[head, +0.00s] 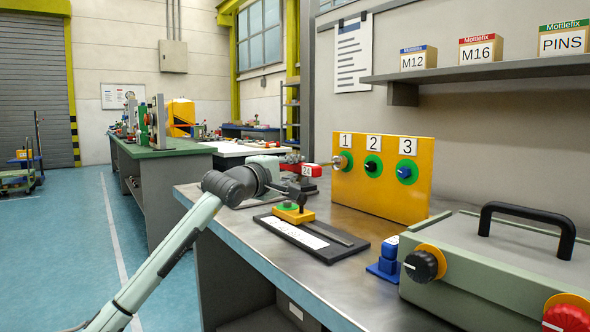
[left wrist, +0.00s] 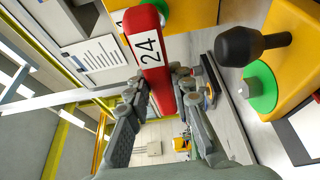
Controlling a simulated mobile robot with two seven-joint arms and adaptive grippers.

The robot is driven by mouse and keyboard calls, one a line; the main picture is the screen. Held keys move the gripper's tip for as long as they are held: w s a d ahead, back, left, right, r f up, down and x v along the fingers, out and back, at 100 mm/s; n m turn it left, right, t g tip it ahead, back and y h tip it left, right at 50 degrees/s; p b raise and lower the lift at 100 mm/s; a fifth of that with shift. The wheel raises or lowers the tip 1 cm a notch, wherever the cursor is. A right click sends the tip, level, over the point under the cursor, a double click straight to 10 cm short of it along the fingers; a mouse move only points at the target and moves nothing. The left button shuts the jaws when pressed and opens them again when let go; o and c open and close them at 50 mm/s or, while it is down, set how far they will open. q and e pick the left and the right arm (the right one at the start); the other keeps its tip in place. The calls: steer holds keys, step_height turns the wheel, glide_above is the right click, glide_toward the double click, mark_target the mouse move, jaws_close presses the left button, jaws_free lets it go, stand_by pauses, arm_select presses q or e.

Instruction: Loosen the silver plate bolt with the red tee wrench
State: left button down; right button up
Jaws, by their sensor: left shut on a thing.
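The red tee wrench (head: 308,170), marked 24, is gripped by my left gripper (head: 287,168) at the bench. In the left wrist view its red bar (left wrist: 150,48) lies between the fingers (left wrist: 160,92). A silver end points at position 1 of the yellow panel (head: 384,205), in front of a green ring (head: 346,155). I cannot tell wrench socket from silver plate bolt there, nor whether they touch. Position 2 has a black head (head: 371,166) and position 3 a blue one (head: 404,172). My right gripper is not in view.
A blue stand (head: 386,262) and a grey case (head: 485,260) with black handle stand at right. A shelf (head: 480,70) holds labelled boxes.

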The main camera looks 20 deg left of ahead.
arm_select(q)
steer(key=shift+w+r, duration=0.1)
stand_by(0.3)
stand_by(0.6)
steer(key=c, duration=2)
jaws_free()
steer(key=shift+d, duration=0.1)
steer(key=shift+c, duration=0.2)
jaws_close()
